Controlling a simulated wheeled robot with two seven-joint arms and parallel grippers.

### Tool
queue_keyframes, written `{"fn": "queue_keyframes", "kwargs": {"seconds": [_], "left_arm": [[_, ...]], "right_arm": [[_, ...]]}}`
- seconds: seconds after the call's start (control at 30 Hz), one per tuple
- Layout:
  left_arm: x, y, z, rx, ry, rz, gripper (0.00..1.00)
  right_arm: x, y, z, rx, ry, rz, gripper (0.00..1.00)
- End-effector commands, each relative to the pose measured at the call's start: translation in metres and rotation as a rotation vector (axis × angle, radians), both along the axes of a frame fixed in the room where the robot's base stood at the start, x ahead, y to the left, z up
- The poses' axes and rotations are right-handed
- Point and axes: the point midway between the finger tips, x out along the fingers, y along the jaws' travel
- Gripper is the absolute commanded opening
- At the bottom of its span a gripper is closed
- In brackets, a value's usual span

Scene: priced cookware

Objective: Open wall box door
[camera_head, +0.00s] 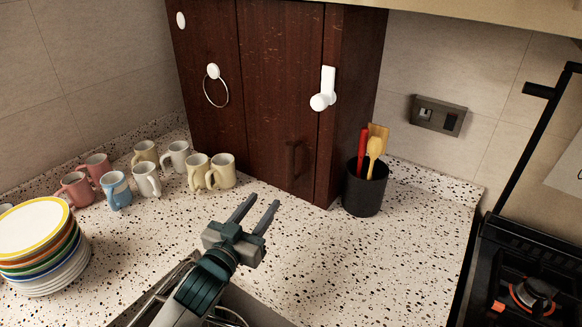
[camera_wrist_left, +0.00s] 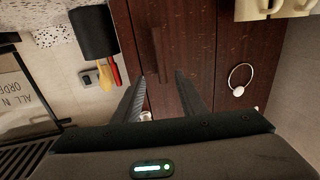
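The wall box (camera_head: 280,90) is a dark brown wooden cabinet at the back of the counter. Its front shows door panels split by a vertical seam, and they look closed. A dark upright handle (camera_head: 294,160) sits low on the right-hand door panel. My left gripper (camera_head: 264,201) is open and empty above the counter, in front of and a little below the handle, apart from it. In the left wrist view, which looks upside down, the open fingers (camera_wrist_left: 161,78) point toward the brown door front (camera_wrist_left: 205,45); the handle is hard to make out there. My right gripper is not in view.
Several mugs (camera_head: 147,180) stand left of the gripper, some close to the box. Stacked plates (camera_head: 45,262) stand at far left. A black utensil holder (camera_head: 363,190) stands right of the box. White hooks (camera_head: 327,88) and a ring (camera_head: 216,92) hang on it. A stove (camera_head: 525,285) is at right.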

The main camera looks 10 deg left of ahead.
Motion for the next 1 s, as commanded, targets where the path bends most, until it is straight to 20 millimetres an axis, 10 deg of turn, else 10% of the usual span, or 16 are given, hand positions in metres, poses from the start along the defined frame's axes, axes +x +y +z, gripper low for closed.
{"fn": "queue_keyframes", "kwargs": {"seconds": [0.47,1.0], "left_arm": [[0.024,-0.005,0.002,0.000,0.000,0.000,0.38],[0.113,-0.022,0.003,0.000,0.001,0.001,0.38]], "right_arm": [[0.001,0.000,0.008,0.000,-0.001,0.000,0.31],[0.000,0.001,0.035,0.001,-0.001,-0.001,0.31]]}}
